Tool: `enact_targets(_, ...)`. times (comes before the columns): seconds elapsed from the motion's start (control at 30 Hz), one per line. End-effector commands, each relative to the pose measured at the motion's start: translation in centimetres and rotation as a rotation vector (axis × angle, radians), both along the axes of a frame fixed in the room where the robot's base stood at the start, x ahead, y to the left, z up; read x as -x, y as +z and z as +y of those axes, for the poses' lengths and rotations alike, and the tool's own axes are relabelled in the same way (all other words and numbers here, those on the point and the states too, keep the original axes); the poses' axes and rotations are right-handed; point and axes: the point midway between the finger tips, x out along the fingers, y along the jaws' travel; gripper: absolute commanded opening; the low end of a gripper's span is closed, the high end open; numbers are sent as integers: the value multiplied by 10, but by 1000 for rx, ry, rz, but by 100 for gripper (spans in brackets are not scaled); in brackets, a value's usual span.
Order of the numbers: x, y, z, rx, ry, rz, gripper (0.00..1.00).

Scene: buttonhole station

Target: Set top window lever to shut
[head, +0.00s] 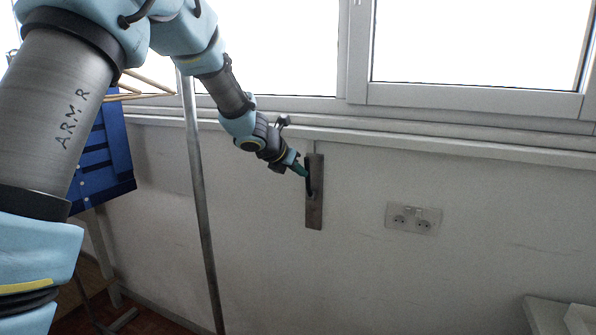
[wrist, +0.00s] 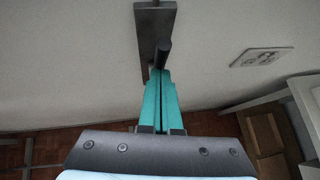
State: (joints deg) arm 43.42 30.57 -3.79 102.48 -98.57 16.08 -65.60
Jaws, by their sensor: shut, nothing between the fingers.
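The window lever is a dark grey upright plate (head: 314,212) fixed to the white wall below the window sill. It also shows in the wrist view (wrist: 146,28). A dark rod-like handle (wrist: 163,54) sticks out from the plate in the wrist view. My gripper (head: 302,170) reaches the upper part of the plate from the left. In the wrist view its two teal fingers (wrist: 160,76) lie together with nothing between them, their tips right at the handle. I cannot tell whether they touch it. In the head view my fingers partly hide the handle.
A double socket (head: 412,218) is on the wall right of the lever. A grey upright pole (head: 201,190) stands left of it, with a blue panel (head: 103,160) farther left. The window sill (head: 430,142) runs above. A pale surface (head: 545,315) juts in at bottom right.

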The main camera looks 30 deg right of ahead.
Motion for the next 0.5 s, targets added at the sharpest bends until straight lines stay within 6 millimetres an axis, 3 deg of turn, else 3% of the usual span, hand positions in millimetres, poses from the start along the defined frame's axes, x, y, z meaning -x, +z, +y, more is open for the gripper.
enact_targets(0.5, -10, 12, -15, 4, 1, -2, 0)
